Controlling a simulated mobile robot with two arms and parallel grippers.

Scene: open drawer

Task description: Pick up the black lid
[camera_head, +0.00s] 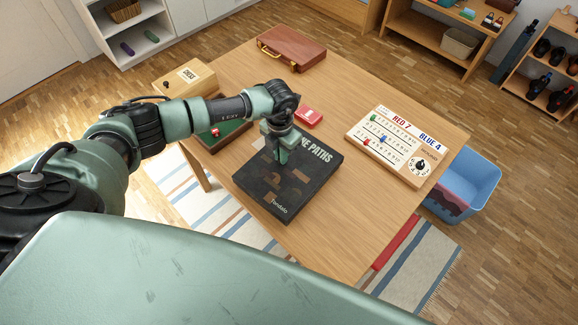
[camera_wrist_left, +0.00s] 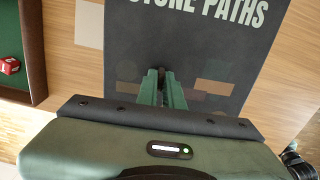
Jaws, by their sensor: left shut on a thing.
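The black lid (camera_head: 262,200) is a dark, flat square box top with pale lettering, at the middle of the wooden table (camera_head: 345,215). It also fills the middle of the left wrist view (camera_wrist_left: 190,45). My left gripper (camera_head: 281,158) points down over the lid's upper middle, and its green fingers (camera_wrist_left: 159,75) are close together and shut on the lid. The fingers hide the spot they hold. I cannot tell whether the lid is raised or whether a box lies under it. My right gripper is not in view.
A green dice tray (camera_head: 232,136) with a red die is left of the lid, near a wooden box (camera_head: 190,77). A red card box (camera_head: 309,117) is behind it. A scoreboard (camera_head: 370,150) stands right, a brown case (camera_head: 291,48) at the back. The table's front right is clear.

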